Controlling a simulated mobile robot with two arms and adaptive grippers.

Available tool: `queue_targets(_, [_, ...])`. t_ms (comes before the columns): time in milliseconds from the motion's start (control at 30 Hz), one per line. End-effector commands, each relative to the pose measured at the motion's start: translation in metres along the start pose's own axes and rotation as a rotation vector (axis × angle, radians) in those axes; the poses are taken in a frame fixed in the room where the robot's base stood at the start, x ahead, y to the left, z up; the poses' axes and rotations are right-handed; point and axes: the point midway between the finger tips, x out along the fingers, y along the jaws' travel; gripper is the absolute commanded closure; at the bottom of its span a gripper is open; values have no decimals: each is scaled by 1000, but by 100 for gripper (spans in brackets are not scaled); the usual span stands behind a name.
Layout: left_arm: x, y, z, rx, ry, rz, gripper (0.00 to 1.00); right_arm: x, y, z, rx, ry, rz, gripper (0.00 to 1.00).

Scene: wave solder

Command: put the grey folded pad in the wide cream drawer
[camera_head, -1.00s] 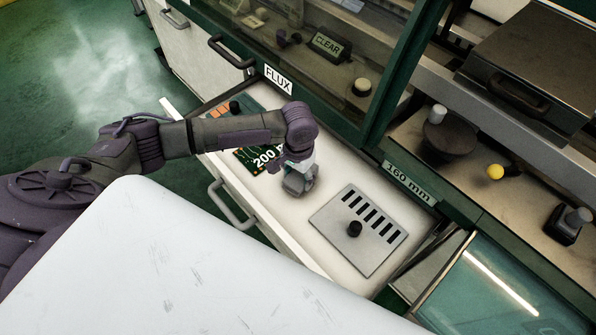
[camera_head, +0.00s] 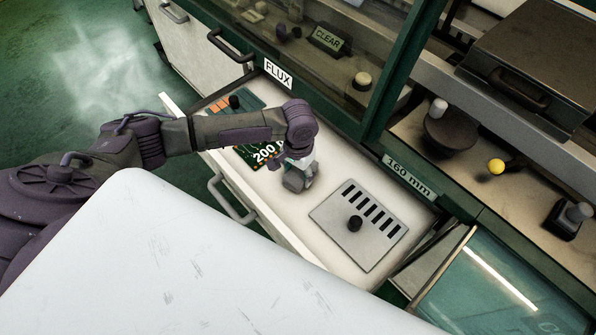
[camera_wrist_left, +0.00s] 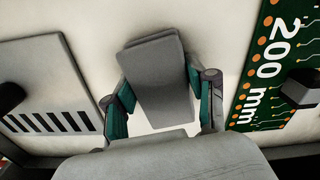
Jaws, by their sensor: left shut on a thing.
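The grey folded pad (camera_wrist_left: 158,82) is between the two teal-padded fingers of my left gripper (camera_wrist_left: 162,100), which is shut on it. In the head view my left gripper (camera_head: 297,178) points down inside the open wide cream drawer (camera_head: 275,207), low over its floor. The pad is mostly hidden there by the gripper. I cannot tell whether the pad touches the drawer floor. My right gripper is not in view.
In the drawer, a grey slotted plate (camera_head: 372,240) with a black knob lies right of the gripper, and a green "200 mm" board (camera_head: 250,157) lies left. Bare floor shows between them. A white surface (camera_head: 170,260) fills the foreground.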

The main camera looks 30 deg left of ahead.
Motion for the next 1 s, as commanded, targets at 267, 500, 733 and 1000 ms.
queue_targets(267, [3,0,0,0,1,1,34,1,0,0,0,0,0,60])
queue_targets(500, [3,0,0,0,1,0,15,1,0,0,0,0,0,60])
queue_targets(733, [3,0,0,0,0,0,15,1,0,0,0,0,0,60])
queue_targets(1000, [-11,0,-1,0,4,1,15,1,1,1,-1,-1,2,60])
